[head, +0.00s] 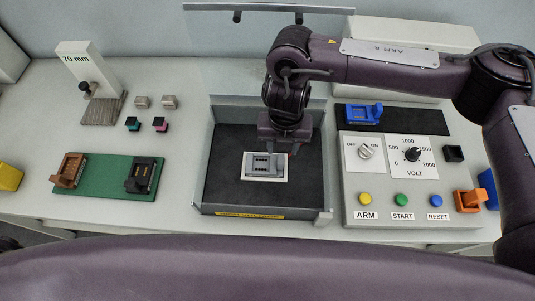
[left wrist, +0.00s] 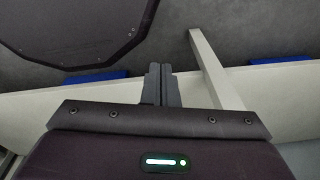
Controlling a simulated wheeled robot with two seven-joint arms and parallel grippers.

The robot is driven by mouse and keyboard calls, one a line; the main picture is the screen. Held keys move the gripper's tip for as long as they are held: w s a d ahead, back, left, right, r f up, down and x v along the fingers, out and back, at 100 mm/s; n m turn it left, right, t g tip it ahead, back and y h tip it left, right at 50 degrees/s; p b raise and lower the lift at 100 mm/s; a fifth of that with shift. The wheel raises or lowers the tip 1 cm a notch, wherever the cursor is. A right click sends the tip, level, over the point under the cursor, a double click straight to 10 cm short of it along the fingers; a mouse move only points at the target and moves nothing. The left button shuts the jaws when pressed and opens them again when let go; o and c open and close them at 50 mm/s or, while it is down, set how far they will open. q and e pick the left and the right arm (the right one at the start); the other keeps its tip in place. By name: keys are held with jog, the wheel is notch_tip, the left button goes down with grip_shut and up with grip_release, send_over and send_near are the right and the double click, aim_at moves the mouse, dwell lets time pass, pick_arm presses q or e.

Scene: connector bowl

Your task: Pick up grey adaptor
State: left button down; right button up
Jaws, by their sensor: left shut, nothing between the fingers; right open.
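A grey adaptor (head: 262,164) with dark slots lies on a white plate (head: 284,178) inside an open-fronted enclosure with a dark floor (head: 228,187). My right gripper (head: 290,150) points down just above and behind the adaptor's right side. It is open, and its fingertips are partly hidden by its own body. I cannot tell if it touches the adaptor. My left gripper (left wrist: 161,84) shows only in the left wrist view, shut and empty, away from the adaptor.
A control box (head: 420,178) with knobs and buttons stands right of the enclosure. A blue adaptor (head: 364,113) sits behind it, an orange one (head: 468,200) at its right edge. A green board (head: 105,178) with brown and black parts and a 70 mm gauge (head: 80,62) stand left.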

aim_at(281, 157)
jog(key=f+p, duration=0.2)
jog(key=shift+s+f, duration=0.3)
jog(key=f, duration=0.2)
jog(key=shift+w+a+f+p, duration=0.1)
jog(key=shift+w+f+p, duration=0.2)
jog(key=shift+f, duration=0.35)
jog(key=c, duration=0.8)
pick_arm(q)
jog(key=s+r, duration=0.2)
jog(key=shift+s+r, duration=0.2)
jog(key=shift+r, duration=0.1)
pick_arm(e)
grip_shut()
